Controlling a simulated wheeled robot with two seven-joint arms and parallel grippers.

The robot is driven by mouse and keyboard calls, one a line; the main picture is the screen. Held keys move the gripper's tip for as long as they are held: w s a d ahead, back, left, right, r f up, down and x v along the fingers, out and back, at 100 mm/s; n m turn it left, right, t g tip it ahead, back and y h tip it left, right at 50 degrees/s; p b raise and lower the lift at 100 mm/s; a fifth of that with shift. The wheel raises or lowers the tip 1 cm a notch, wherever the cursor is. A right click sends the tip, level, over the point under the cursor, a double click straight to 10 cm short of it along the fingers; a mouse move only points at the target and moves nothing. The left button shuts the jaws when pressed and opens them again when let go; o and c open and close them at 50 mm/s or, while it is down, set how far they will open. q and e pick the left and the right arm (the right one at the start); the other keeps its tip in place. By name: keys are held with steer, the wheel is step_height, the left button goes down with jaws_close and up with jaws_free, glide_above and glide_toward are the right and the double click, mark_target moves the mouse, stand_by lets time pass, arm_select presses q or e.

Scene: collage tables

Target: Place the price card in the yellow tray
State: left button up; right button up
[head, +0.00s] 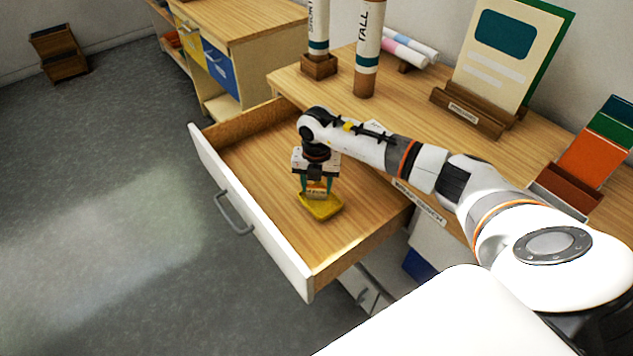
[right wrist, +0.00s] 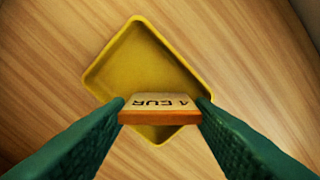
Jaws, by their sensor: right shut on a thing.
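The card is over the tray's near part. Whether it touches the tray floor I cannot tell. My left gripper is out of view.
The open drawer (head: 255,245) has a white front with a grey handle. Its floor around the tray is bare. On the bench (head: 400,100) above stand tall labelled tubes (head: 368,45), a framed card stand (head: 505,60) and a rack of coloured cards (head: 590,160).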

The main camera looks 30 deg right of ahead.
mark_target(316, 186)
steer(key=shift+f, duration=0.2)
steer(key=o, duration=0.9)
steer(key=shift+r, duration=0.1)
steer(key=shift+r, duration=0.6)
step_height(316, 186, up, 11)
steer(key=shift+r+b, duration=0.1)
steer(key=shift+b, duration=0.65)
